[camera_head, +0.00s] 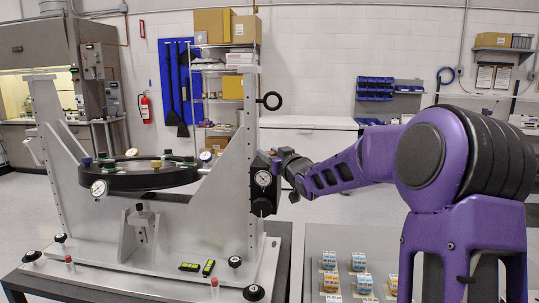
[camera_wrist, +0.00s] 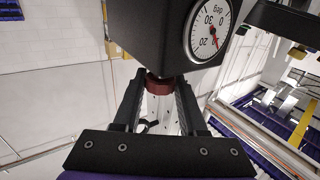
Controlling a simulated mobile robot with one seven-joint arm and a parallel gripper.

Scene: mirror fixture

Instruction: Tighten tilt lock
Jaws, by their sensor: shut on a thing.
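The mirror fixture (camera_head: 230,150) stands at the left in the head view, with a round dark-rimmed mirror cell (camera_head: 140,180) between its side plates. A black tilt block with a white dial (camera_head: 263,178) is on its right upright. The dial marked "deg" (camera_wrist: 212,28) also shows in the wrist view, its red pointer near 20. A dark red knob (camera_wrist: 159,84), apparently the tilt lock, sits under the block. My gripper (camera_wrist: 160,92) is shut on this knob, one finger on each side.
Two small green-yellow levels (camera_head: 208,267) and black feet (camera_head: 254,292) are on the fixture base. Small blue-white boxes (camera_head: 358,262) stand on a grey surface below my arm. Shelves and a wall are behind.

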